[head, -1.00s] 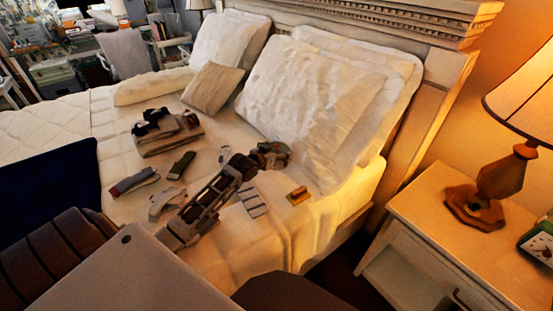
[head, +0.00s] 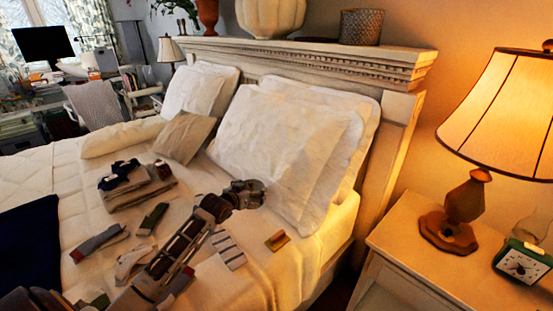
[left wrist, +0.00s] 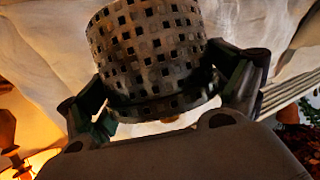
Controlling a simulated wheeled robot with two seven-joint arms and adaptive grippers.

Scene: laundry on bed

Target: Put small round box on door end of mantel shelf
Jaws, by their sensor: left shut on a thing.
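A small round box (left wrist: 147,45) with rows of square holes fills the upper middle of the left wrist view. It is metallic grey-brown. My left gripper (head: 246,193) is shut on it, with a finger at each side. In the head view the gripper is above the bed, in front of the white pillows, and the held box is hard to make out there. The mantel shelf (head: 300,50) runs along the top behind the pillows, above and beyond the gripper. No door shows. My right gripper is out of view.
On the shelf stand a terracotta vase (head: 208,17), a white ribbed vase (head: 270,18) and a larger patterned round container (head: 361,26). The shelf's right end looks clear. Folded clothes (head: 138,190) lie on the bed. A lamp (head: 465,205) and clock (head: 522,262) stand at right.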

